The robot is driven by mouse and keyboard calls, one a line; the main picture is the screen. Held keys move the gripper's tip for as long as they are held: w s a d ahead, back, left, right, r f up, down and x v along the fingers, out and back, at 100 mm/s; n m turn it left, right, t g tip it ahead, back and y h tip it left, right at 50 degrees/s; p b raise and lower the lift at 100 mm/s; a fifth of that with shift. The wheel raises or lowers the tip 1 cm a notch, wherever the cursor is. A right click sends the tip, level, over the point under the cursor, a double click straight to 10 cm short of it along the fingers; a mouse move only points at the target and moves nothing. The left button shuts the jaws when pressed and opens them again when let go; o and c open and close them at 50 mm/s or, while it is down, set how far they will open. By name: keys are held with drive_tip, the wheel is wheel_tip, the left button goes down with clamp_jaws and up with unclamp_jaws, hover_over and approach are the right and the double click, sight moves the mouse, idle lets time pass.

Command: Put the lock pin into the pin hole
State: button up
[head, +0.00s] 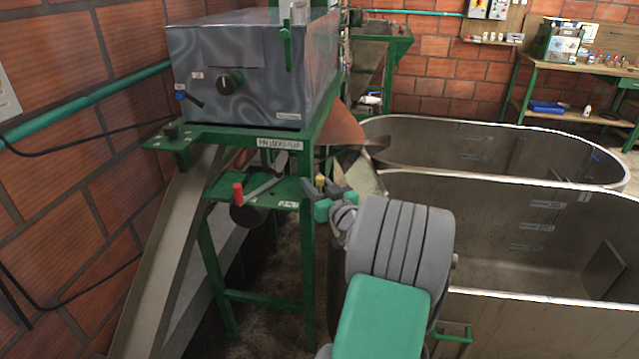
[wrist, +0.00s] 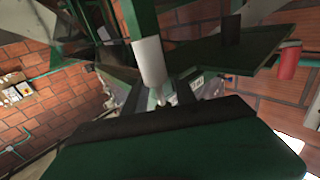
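The lock pin appears to be the yellow-topped piece (head: 320,182) beside the front right post of the green stand. My gripper (head: 326,190) is right at it, with dark fingers around or beside it. In the wrist view a pale metal cylinder (wrist: 149,62), perhaps the pin's shank, shows just beyond my fingers (wrist: 158,92). I cannot tell whether they grip it. A small label (head: 289,204) is on the green shelf (head: 262,190). The pin hole itself is not distinguishable.
A grey metal box (head: 250,70) stands on the green frame. A red-handled lever (head: 238,192) is left on the shelf and also in the wrist view (wrist: 289,62). A chute (head: 165,250) runs down at left. Large steel tanks (head: 530,235) fill the right.

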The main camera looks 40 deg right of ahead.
drive_tip(key=shift+w, duration=0.2)
drive_tip(key=shift+c, duration=0.2)
clamp_jaws()
